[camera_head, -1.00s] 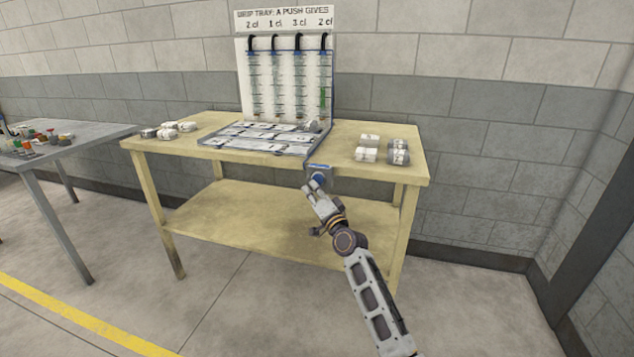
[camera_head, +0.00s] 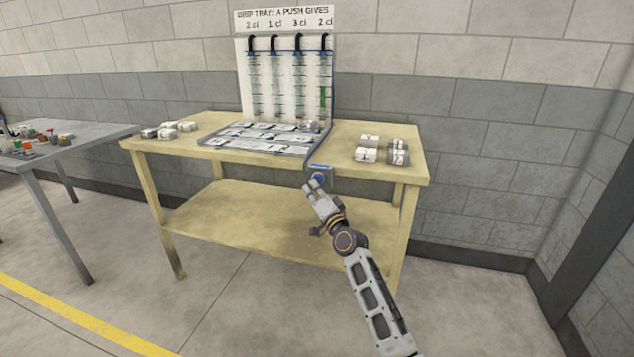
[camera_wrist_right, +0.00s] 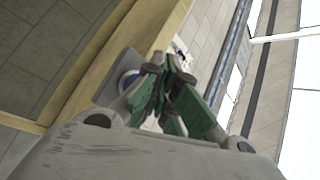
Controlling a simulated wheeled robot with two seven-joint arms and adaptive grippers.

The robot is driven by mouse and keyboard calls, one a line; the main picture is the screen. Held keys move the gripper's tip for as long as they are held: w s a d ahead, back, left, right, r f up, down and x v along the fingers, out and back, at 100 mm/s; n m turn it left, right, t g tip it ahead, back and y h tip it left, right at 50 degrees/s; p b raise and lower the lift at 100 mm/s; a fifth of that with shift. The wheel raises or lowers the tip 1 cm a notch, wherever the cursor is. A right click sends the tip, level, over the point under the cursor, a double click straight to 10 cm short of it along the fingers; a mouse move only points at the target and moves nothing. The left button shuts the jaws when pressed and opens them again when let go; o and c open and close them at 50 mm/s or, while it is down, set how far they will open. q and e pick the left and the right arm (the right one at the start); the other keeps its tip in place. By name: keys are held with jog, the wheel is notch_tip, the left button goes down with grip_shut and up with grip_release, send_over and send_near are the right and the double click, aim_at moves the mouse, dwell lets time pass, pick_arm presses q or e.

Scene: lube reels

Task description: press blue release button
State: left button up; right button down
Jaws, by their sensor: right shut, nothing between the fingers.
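The blue release button (camera_head: 319,179) sits on a small grey plate at the front edge of the wooden table, below a blue label (camera_head: 319,166). My right gripper (camera_head: 314,186) is shut and empty, with its fingertips right in front of the button and partly covering it. Whether they touch it I cannot tell. My left gripper is not in view.
On the wooden table (camera_head: 290,160) stand a dispenser board (camera_head: 265,45) with several tubes, a drip tray (camera_head: 215,141) with labelled pieces, and white blocks (camera_head: 366,155) to the right. A grey table (camera_head: 60,150) with small parts is at left. The floor in front is clear.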

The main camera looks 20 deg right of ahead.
jog(key=shift+w+d, duration=0.2)
jog(key=shift+w, duration=0.1)
dwell(0.4)
jog(key=shift+w+d+b, duration=0.25)
jog(key=shift+w+b, duration=0.1)
jog(key=shift+w, duration=0.05)
dwell(1.0)
jog(key=shift+s+a, duration=0.15)
jog(key=shift+s, duration=0.05)
jog(key=shift+s+a+p, duration=0.35)
jog(key=shift+s+p, duration=0.2)
jog(key=shift+p, duration=0.15)
dwell(0.4)
jog(key=shift+s+a+p, duration=0.75)
jog(key=shift+s+p, duration=0.05)
jog(key=shift+s, duration=0.25)
jog(key=shift+s+a+p, duration=0.7)
jog(key=shift+s+p, duration=0.1)
jog(key=shift+s, duration=0.25)
dwell(1.5)
